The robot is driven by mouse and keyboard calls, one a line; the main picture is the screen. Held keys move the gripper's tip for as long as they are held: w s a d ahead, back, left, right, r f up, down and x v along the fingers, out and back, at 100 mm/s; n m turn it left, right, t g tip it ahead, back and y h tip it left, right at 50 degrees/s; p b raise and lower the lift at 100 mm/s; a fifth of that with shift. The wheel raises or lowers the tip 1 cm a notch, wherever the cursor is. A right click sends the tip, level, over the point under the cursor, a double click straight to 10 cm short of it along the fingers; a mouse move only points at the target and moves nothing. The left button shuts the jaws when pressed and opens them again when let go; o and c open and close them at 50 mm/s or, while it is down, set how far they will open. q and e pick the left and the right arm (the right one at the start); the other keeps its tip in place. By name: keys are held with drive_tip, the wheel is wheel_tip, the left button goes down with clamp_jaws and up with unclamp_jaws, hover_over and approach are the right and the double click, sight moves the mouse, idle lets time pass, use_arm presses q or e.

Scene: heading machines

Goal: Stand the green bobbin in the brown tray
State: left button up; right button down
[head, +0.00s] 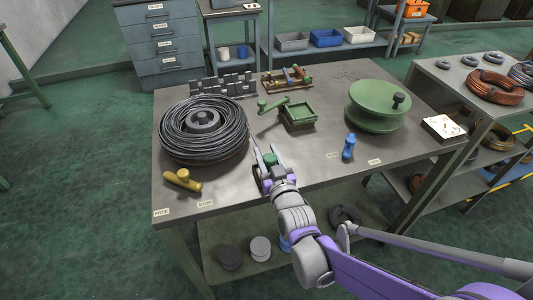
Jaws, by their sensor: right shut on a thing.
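My right gripper (266,163) is over the near middle of the grey table and is shut on a small green piece (270,158), which looks like the green bobbin. The fingers hide part of it, and I cannot tell whether it touches the table. The brown tray (267,87) lies at the back of the table, beyond the gripper, and holds several small pieces, some of them green. My left gripper is not in view.
A green box with a crank (298,117) stands between gripper and tray. A dark wire coil (204,130) is left, a large green reel (376,108) right. A yellow piece (183,180) and a blue piece (348,147) lie near the front. Grey blocks (224,85) stand left of the tray.

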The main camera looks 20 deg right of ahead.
drive_tip(key=shift+f, duration=0.2)
drive_tip(key=shift+c, duration=2.1)
unclamp_jaws()
drive_tip(key=shift+r, duration=0.1)
drive_tip(key=shift+r, duration=0.1)
drive_tip(key=shift+s+r, duration=0.1)
drive_tip(key=shift+s, duration=0.15)
drive_tip(key=s+p, duration=0.1)
drive_tip(key=s, duration=1)
drive_tip(key=s+d+f+g, duration=0.1)
drive_tip(key=s+f+g, duration=0.5)
drive_tip(key=s, duration=0.3)
drive_tip(key=s+d+f+g, duration=0.2)
drive_tip(key=s+f+g, duration=0.4)
drive_tip(key=s+g, duration=0.1)
drive_tip(key=shift+s+h, duration=0.3)
drive_tip(key=shift+s, duration=0.6)
